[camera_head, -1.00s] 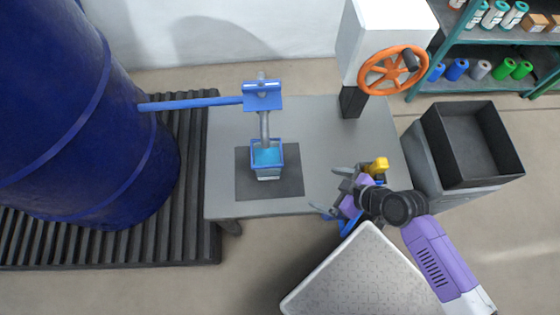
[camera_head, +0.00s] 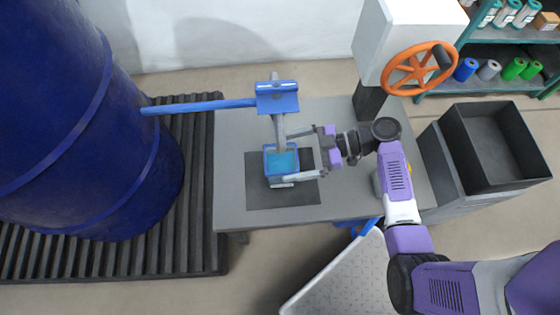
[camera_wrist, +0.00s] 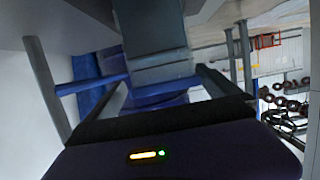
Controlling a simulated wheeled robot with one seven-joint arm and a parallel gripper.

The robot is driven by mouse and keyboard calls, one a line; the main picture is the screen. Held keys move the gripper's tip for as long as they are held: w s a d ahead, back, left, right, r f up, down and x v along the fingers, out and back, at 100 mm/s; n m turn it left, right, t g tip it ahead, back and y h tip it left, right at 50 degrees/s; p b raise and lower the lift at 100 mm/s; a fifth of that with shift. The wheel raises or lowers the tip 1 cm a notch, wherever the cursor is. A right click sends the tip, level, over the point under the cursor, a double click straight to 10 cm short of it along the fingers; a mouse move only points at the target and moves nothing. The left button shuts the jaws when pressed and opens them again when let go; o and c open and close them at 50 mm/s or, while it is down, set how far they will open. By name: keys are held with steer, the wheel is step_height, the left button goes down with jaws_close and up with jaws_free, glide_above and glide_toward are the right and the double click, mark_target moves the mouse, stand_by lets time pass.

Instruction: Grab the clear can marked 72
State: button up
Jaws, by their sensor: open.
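A clear, square can with a blue rim and blue liquid inside (camera_head: 281,160) stands upright on a dark mat (camera_head: 300,193) on the grey table, below a metal spout. I cannot read a 72 on it. My gripper (camera_head: 296,154) reaches in from the right, open, with one finger at the can's far side and one at its near side. I cannot tell whether either finger touches it. In the wrist view a grey-blue, blurred shape fills the upper middle, and I cannot tell for sure that it is the can.
The spout (camera_head: 279,130) with its blue bracket (camera_head: 278,97) is close above the can. A large blue drum (camera_head: 85,130) stands left. An orange handwheel (camera_head: 418,68) and an open dark bin (camera_head: 497,148) are on the right. Shelves behind hold several small containers.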

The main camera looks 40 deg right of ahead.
steer(key=x, duration=0.6)
steer(key=shift+s+a+f, duration=0.15)
steer(key=shift+s+a, duration=0.05)
steer(key=shift+s, duration=0.1)
steer(key=c, duration=2.1)
